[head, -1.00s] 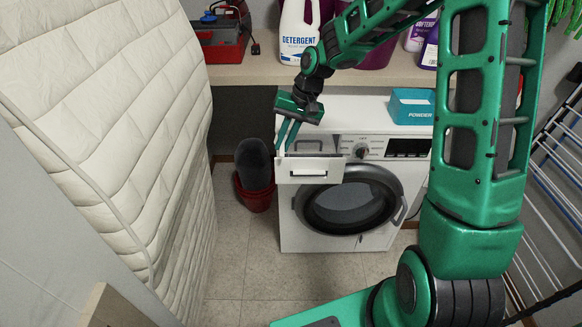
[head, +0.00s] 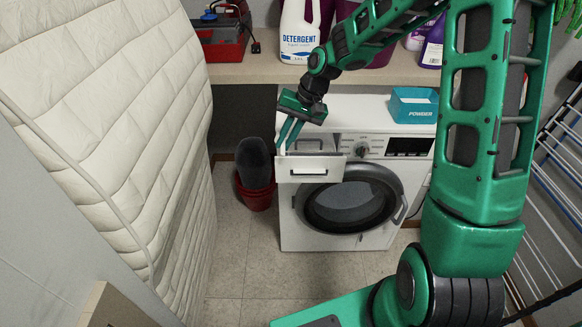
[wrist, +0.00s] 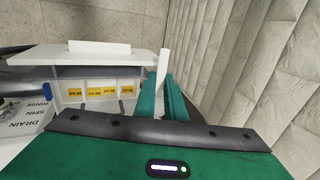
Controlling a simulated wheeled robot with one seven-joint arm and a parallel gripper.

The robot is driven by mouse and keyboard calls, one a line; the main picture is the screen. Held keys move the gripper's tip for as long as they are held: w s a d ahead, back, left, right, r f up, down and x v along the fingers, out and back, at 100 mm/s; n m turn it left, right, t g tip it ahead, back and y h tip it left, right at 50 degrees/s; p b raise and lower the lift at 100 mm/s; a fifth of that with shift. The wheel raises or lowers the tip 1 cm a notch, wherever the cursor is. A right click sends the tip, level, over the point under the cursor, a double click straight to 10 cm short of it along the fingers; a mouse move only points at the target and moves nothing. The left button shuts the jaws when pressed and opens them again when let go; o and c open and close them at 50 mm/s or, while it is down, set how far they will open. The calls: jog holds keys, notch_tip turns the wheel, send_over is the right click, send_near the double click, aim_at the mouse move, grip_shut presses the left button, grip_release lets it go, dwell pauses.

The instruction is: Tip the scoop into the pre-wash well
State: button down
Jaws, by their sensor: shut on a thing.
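The washing machine's dispenser drawer (head: 310,169) is pulled out at the upper left of the machine's front. My gripper (head: 286,146) points down at the drawer's left end. In the wrist view it is shut on a thin white piece (wrist: 162,68), apparently the scoop's handle, standing beside the end of the drawer. The scoop's bowl and any powder in it are hidden.
A teal powder box (head: 412,115) stands on the washing machine (head: 348,241). A detergent bottle (head: 299,38) and other bottles stand on the shelf above. A quilted mattress (head: 115,120) leans at left. A red bucket (head: 257,198) sits left of the machine; a drying rack is at right.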

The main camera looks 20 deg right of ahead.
jog(key=shift+s+d+r+t+y+p, duration=0.1)
jog(key=shift+d+t+y+p, duration=0.15)
jog(key=shift+y+p, duration=0.4)
jog(key=shift+s+d+r+t+y+p, duration=0.1)
jog(key=shift+d+t+y+p, duration=0.15)
jog(key=shift+y+p, duration=0.35)
dwell(3.1)
jog(key=shift+d+t+y+p, duration=0.2)
jog(key=shift+y+p, duration=0.1)
jog(key=shift+y, duration=0.5)
jog(key=shift+d+t+y+p, duration=0.1)
jog(key=shift+t+y+p, duration=0.15)
jog(key=shift+y, duration=0.5)
dwell(2.1)
